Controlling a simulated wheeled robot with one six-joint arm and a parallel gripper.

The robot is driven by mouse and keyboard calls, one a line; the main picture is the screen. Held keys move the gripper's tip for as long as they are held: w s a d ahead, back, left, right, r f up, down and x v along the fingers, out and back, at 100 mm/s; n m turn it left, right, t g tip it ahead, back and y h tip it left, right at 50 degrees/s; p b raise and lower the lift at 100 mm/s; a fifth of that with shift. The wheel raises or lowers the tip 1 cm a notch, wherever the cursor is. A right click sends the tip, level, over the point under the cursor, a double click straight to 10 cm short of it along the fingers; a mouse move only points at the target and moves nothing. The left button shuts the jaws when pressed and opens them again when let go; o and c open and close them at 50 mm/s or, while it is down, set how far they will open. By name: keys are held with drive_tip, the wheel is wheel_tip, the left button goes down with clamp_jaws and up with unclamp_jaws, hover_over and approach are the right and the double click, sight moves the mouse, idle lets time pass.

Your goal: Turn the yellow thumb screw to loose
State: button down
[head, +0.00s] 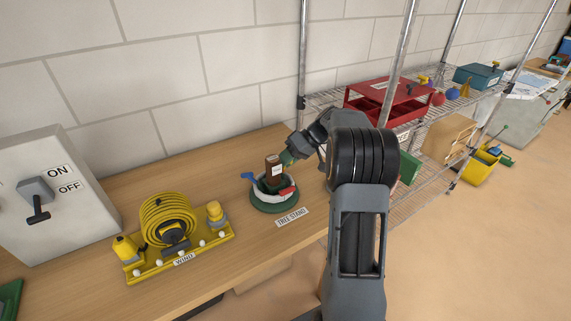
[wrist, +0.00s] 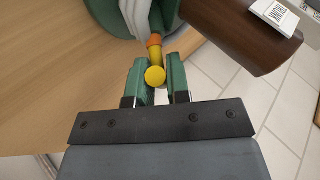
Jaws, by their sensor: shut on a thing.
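The yellow thumb screw (wrist: 155,75) shows in the wrist view, with a round yellow end and an orange collar behind it. My gripper (wrist: 157,84) has its two green fingers on either side of the screw, shut on it. In the head view my gripper (head: 288,157) is at the right side of the green tree stand (head: 274,203). The yellow screw is hidden there. The stand has a white ring, a blue screw (head: 248,176) at left and a red screw (head: 287,191) in front. A brown trunk (head: 273,168) with a white label stands upright in it.
A "TREE STAND" label (head: 292,217) lies on the wooden bench (head: 250,250). A yellow hose winder (head: 180,250) and a grey ON/OFF switch box (head: 55,200) are to the left. A wire shelf with a red organizer (head: 390,99) stands behind my arm at right.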

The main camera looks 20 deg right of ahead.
drive_tip(key=shift+n+y, duration=0.3)
drive_tip(key=shift+n, duration=0.2)
drive_tip(key=c, duration=1.1)
unclamp_jaws()
drive_tip(key=shift+d, duration=0.1)
drive_tip(key=p+v, duration=0.2)
drive_tip(key=v, duration=1.1)
drive_tip(key=shift+d+r, duration=0.25)
drive_tip(key=shift+r, duration=0.05)
drive_tip(key=shift+w, duration=0.1)
